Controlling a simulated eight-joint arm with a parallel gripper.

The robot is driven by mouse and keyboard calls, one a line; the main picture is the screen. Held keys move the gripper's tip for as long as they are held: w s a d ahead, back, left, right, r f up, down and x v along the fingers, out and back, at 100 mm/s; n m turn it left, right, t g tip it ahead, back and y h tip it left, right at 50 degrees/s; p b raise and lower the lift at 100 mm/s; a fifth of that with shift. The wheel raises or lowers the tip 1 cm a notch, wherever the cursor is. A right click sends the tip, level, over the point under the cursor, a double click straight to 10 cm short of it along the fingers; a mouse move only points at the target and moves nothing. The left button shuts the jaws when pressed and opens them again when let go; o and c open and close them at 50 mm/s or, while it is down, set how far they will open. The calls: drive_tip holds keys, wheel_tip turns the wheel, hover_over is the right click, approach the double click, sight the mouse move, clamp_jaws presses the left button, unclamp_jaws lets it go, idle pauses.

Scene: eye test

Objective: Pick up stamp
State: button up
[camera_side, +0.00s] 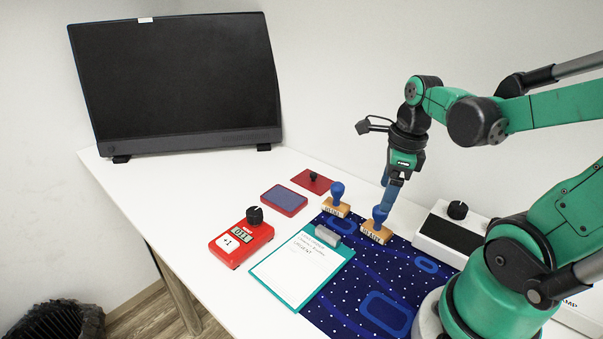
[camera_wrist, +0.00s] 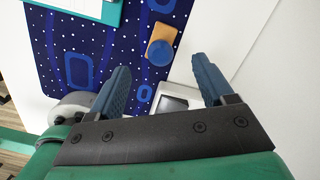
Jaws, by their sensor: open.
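Two stamps with wooden bases and blue knob handles stand on a dark blue patterned mat (camera_side: 345,300). The nearer stamp (camera_side: 376,231) is just below my gripper (camera_side: 387,198) in the side view. The farther stamp (camera_side: 336,205) is to its left, toward the back. In the wrist view, one stamp (camera_wrist: 160,51) shows just beyond the gap between the fingertips of my gripper (camera_wrist: 160,70).
A teal clipboard (camera_side: 262,273) with paper lies left of the stamps. A white box (camera_side: 449,232) stands right. A dark monitor (camera_side: 180,85) is behind.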

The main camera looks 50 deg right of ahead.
sight(378, 222)
drive_tip(key=shift+d+f+m, duration=0.1)
drive_tip(key=shift+f+m, duration=0.2)
drive_tip(key=shift+m, duration=0.1)
drive_tip(key=shift+w+f, duration=0.15)
drive_tip(key=shift+f, duration=1.1)
drive_tip(key=shift+w+f, duration=0.1)
drive_tip(key=shift+f, duration=1.15)
clamp_jaws()
